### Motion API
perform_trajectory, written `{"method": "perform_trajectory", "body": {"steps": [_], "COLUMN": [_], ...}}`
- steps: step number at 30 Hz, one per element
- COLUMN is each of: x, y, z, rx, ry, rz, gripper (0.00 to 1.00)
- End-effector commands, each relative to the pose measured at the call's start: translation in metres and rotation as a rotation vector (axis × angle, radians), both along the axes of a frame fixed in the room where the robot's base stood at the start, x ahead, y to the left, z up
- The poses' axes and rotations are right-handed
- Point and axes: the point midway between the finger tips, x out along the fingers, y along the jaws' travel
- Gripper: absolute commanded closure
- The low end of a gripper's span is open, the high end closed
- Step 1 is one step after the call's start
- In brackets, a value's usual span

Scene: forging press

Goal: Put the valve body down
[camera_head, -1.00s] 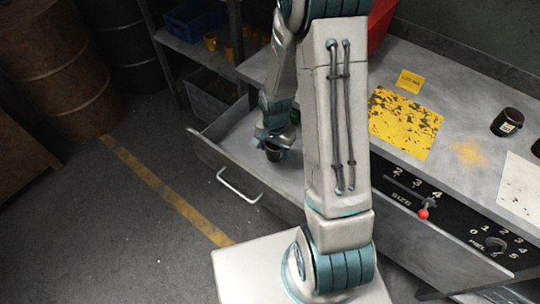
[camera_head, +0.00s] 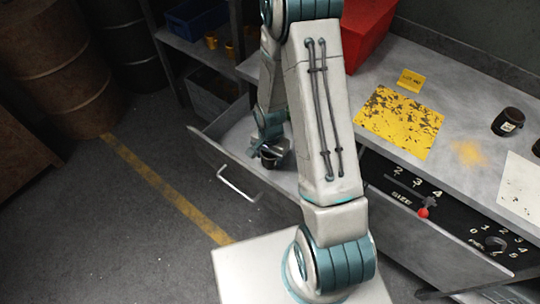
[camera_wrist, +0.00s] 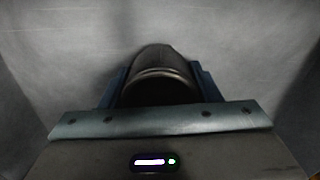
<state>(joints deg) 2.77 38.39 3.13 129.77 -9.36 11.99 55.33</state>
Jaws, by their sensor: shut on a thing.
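The valve body (camera_wrist: 160,75) is a dark, rounded metal piece between the fingers of my gripper (camera_wrist: 160,88) in the wrist view. In the head view the dark piece (camera_head: 268,160) shows small beneath my gripper (camera_head: 272,150). My gripper is shut on it, inside the outline of the open drawer (camera_head: 240,185). In the wrist view a plain grey surface fills the background behind the piece. I cannot tell whether the piece touches the drawer floor.
A shelf (camera_head: 205,50) with a blue bin (camera_head: 197,18) stands behind. Rusty barrels (camera_head: 65,70) stand at left. The floor in front is clear.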

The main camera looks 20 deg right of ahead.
Motion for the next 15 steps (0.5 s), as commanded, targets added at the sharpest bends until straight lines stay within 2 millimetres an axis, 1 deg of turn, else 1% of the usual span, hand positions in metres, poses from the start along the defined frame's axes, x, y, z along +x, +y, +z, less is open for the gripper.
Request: {"method": "perform_trajectory", "body": {"steps": [1,2,3,4,11,15], "x": [0.0001,-0.0001,-0.0002,-0.0002,-0.0002,-0.0001], "y": [0.0000,-0.0001,-0.0001,-0.0001,-0.0001,0.0000], "z": [-0.0032,-0.0017,-0.0014,-0.0013,-0.0011,0.0034], "rx": [0.000,0.000,0.000,0.000,0.000,0.000], "ry": [0.000,0.000,0.000,0.000,0.000,0.000], "rz": [0.000,0.000,0.000,0.000,0.000,0.000], "gripper": [0.79,0.35,0.24,0.22,0.22,0.22]}}
